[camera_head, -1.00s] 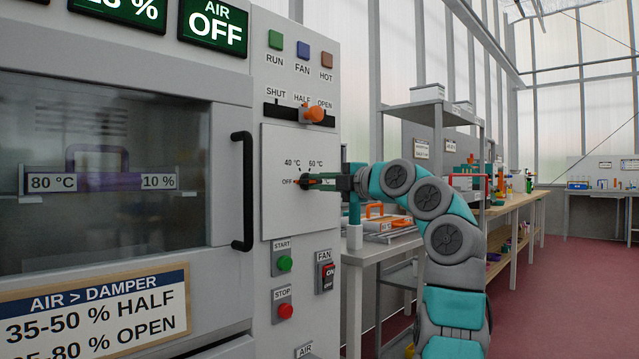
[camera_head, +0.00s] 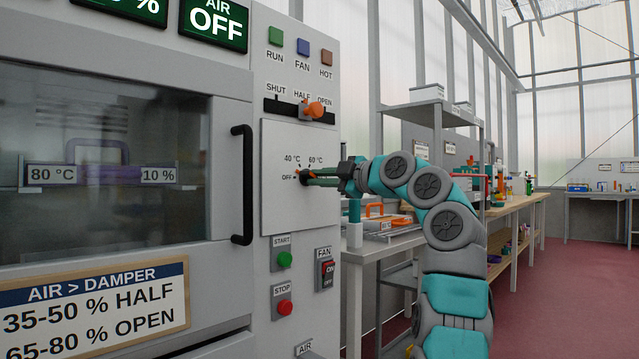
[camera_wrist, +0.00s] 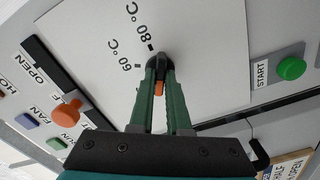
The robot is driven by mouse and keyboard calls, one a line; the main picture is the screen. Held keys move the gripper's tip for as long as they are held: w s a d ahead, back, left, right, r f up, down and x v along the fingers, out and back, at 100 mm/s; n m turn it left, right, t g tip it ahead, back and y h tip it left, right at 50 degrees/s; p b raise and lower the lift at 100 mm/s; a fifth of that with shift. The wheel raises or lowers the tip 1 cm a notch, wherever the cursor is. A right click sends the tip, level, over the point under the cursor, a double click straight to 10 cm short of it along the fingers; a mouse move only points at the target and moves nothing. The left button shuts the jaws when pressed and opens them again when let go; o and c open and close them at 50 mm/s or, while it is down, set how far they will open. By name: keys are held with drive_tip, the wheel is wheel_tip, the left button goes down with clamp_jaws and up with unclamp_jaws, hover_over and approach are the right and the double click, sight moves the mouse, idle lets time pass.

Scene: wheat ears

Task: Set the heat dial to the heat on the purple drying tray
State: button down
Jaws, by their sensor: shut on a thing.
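The heat dial (camera_head: 304,176) is a small dark knob with an orange mark on the white panel, with OFF, 40 °C and 60 °C printed around it. In the wrist view the dial (camera_wrist: 155,62) sits between my fingertips, and 80 °C also shows. Its orange mark points away from 80 °C, toward the OFF side; the exact setting is hard to read. My gripper (camera_head: 312,177) is shut on the dial, with green fingers on both sides of it. The purple drying tray (camera_head: 118,173) is behind the glass, with labels reading 80 °C and 10 %.
The door handle (camera_head: 242,185) stands out left of the dial. The green start button (camera_head: 284,259), red stop button (camera_head: 285,304) and fan switch (camera_head: 325,271) are below. A table with another tray (camera_head: 385,227) is at right.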

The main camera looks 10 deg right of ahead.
drive_tip(key=m+p, duration=0.1)
drive_tip(key=m, duration=1.4)
drive_tip(key=shift+a+r+p, duration=0.1)
drive_tip(key=shift+p, duration=0.3)
drive_tip(key=m+p, duration=0.3)
drive_tip(key=m, duration=0.1)
drive_tip(key=shift+r+m, duration=0.1)
drive_tip(key=shift+m, duration=0.3)
drive_tip(key=m+p, duration=0.1)
drive_tip(key=m, duration=0.1)
drive_tip(key=shift+m+p, duration=0.35)
drive_tip(key=shift+m, duration=0.05)
drive_tip(key=m, duration=0.7)
drive_tip(key=shift+f+m+p, duration=0.25)
drive_tip(key=shift+m+p, duration=0.05)
